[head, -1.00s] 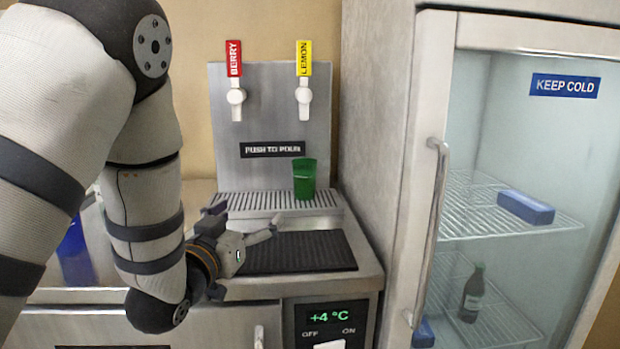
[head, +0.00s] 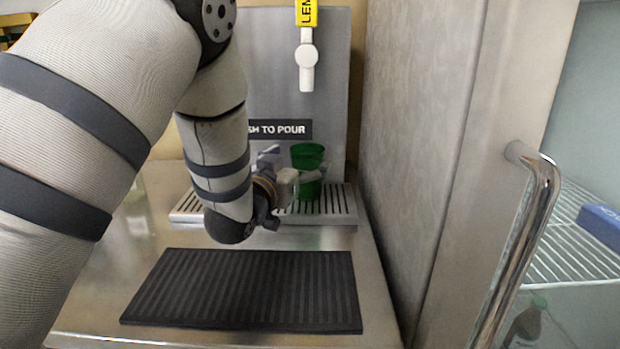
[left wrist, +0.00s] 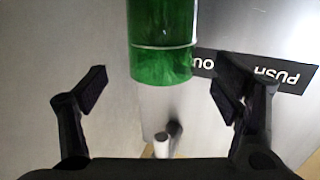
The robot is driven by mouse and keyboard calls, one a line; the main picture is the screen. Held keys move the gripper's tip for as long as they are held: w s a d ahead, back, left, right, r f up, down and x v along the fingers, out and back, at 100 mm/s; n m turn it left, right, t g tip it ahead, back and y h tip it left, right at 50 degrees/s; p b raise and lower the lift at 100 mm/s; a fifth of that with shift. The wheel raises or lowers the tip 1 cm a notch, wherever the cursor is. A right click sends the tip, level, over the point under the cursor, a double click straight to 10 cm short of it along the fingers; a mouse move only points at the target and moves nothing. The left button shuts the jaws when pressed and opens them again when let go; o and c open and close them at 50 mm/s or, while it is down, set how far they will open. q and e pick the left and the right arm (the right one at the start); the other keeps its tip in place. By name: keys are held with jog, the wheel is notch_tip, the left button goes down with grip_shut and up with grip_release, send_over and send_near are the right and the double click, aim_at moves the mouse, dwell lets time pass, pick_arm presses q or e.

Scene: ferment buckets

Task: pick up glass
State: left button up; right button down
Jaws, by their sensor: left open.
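The green glass (head: 307,155) stands upright on the slotted drip tray (head: 345,205), below the white lemon tap. My left gripper (head: 293,168) is open in front of the glass and hides part of its middle. In the left wrist view the glass (left wrist: 162,40) is at the top centre, level between the two spread fingers but ahead of their tips. I cannot tell whether a finger touches it. My right gripper is not in view.
A black ribbed mat (head: 250,290) lies on the steel counter before the tray. The dispenser panel (head: 335,90) rises close behind the glass. A fridge (head: 430,150) with a metal door handle (head: 520,240) bounds the right side.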

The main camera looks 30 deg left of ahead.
aim_at(313, 146)
pick_arm(q)
jog(key=w, duration=0.2)
jog(key=w+a, duration=0.1)
jog(key=w, duration=0.2)
jog(key=shift+r, duration=0.2)
jog(key=shift+s+r, duration=0.1)
grip_shut()
